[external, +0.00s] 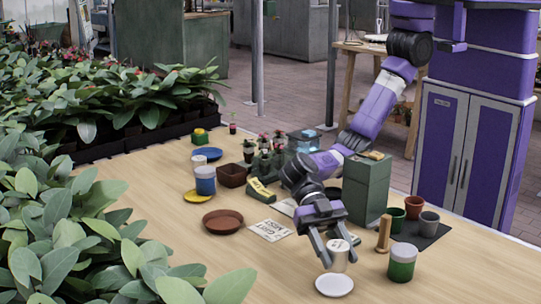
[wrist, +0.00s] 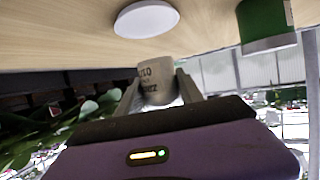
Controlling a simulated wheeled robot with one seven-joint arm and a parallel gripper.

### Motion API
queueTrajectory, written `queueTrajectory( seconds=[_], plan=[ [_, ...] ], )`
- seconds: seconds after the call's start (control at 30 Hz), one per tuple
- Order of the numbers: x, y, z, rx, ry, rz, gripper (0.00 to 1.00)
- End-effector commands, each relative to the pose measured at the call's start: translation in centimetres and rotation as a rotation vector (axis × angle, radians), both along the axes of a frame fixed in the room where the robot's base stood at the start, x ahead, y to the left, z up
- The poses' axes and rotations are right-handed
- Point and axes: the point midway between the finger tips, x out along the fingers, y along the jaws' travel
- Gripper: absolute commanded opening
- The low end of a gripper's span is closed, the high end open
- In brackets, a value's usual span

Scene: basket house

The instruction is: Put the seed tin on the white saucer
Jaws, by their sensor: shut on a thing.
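The seed tin, a small cream cylinder with dark lettering (external: 338,257), is held between the fingers of my gripper (external: 331,243). It also shows in the wrist view (wrist: 157,82), with a finger on each side. The white saucer (external: 334,285) lies empty on the table near the front edge of the external view. It shows in the wrist view too (wrist: 146,19), apart from the tin. In the external view the tin appears just behind and above the saucer. Its exact height over the table is hard to tell.
A green tin with a pale lid (external: 402,263) stands right of the saucer, beside a wooden peg (external: 383,235). A brown dish (external: 222,221) and a lettered card (external: 270,230) lie to the left. A tall green box (external: 366,188) stands behind my gripper. Leafy plants crowd the left.

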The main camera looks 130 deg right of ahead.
Motion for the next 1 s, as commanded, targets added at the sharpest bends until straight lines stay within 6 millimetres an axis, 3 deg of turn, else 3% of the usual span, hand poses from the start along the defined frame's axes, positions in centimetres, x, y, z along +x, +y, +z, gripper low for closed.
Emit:
queueTrajectory(
  seconds=[0.37,0.8,0.83,0.93,1.0],
  plan=[
    [0.0,0.0,-4.4,-0.001,0.002,-0.001,0.03],
    [0.0,0.0,-4.8,-0.001,0.001,0.000,0.03],
    [0.0,0.0,-4.7,-0.001,0.001,0.000,0.48],
    [0.0,0.0,-4.6,-0.001,0.001,0.000,0.66],
    [0.0,0.0,-4.6,-0.001,0.001,0.000,0.66]
  ],
)
